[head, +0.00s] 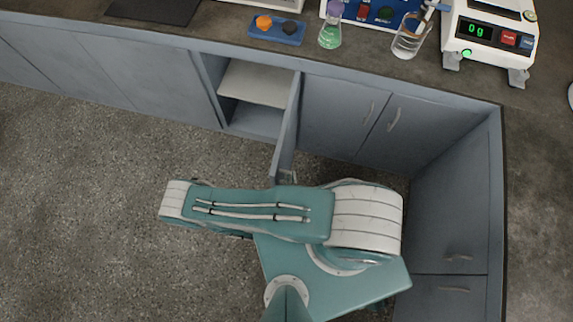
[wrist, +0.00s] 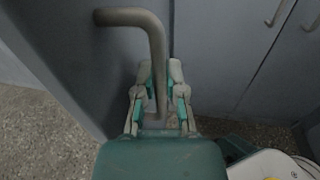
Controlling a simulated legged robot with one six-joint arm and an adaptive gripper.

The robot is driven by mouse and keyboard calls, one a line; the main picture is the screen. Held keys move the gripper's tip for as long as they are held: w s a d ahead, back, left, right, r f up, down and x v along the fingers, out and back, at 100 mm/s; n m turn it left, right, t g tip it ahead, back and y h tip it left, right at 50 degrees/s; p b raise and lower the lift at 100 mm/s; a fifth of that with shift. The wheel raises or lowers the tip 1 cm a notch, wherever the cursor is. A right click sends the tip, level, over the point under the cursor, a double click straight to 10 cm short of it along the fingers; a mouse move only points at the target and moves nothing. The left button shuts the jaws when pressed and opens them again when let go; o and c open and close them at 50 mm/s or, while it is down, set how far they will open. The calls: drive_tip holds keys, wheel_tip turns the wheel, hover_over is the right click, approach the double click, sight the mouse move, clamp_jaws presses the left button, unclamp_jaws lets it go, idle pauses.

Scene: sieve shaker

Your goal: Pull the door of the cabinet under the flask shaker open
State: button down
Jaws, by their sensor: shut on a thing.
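The grey cabinet door (head: 288,125) stands swung well out from the cabinet front. The open cabinet shows a pale shelf (head: 257,83) inside. In the wrist view the door's bent grey handle (wrist: 137,18) runs down between the fingers of my gripper (wrist: 159,92). My gripper is shut on this handle, with a finger on each side. In the head view my arm hides most of my gripper near the door's outer end. I cannot tell for sure which bench device is the flask shaker.
Shut cabinet doors (head: 345,112) stand right of the opening, and side cabinets (head: 455,225) close in the right. The counter above holds a green flask (head: 330,33), a clear flask (head: 408,42) and a balance (head: 490,45). Bare floor (head: 80,200) lies at left.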

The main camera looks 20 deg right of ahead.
drive_tip(key=c, duration=0.7)
unclamp_jaws()
drive_tip(key=shift+a, duration=0.1)
drive_tip(key=shift+s, duration=0.1)
drive_tip(key=v, duration=1.2)
drive_tip(key=shift+a, duration=0.1)
idle(0.6)
